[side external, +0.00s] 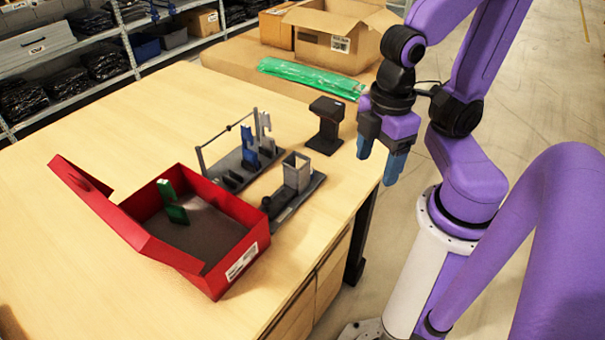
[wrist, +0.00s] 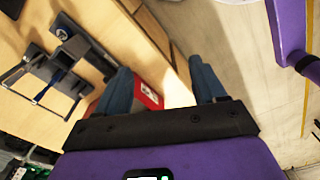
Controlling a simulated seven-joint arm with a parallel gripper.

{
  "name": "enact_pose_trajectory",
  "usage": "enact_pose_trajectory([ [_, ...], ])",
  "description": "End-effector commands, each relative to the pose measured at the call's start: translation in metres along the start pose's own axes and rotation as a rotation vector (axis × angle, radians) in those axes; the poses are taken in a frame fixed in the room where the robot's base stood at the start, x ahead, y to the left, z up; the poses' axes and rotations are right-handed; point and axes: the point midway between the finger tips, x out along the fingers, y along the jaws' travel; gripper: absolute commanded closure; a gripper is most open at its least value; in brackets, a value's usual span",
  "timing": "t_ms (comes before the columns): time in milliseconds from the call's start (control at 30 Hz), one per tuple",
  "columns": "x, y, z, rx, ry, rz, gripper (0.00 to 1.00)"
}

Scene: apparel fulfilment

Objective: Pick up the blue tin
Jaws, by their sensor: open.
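No object plainly looks like a blue tin. A small blue strip (wrist: 58,75) shows in the same rack in the wrist view. My gripper (side external: 379,162) is open and empty, with blue-grey fingers pointing down, off the table's right edge and well to the right of the rack. In the wrist view its fingers (wrist: 161,72) are spread apart with nothing held between them.
An open red box (side external: 235,262) holding a green piece (side external: 172,203) stands at the front. A grey holder (side external: 297,174) and a black stand (side external: 325,125) are nearer my gripper. A cardboard box (side external: 335,35) and green package (side external: 312,79) lie behind. The table's left side is clear.

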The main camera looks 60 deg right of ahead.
Motion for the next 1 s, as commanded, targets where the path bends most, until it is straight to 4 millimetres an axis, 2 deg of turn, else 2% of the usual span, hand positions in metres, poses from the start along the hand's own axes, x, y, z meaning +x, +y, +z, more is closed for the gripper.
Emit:
enact_pose_trajectory([
  [300,0.000,0.002,-0.002,0.019,-0.001,0.000,0.30],
  [467,0.003,0.019,-0.013,0.186,-0.004,0.003,0.30],
  [733,0.017,0.080,-0.038,0.752,-0.011,0.012,0.30],
  [1000,0.035,0.149,-0.045,1.331,-0.013,0.020,0.30],
])
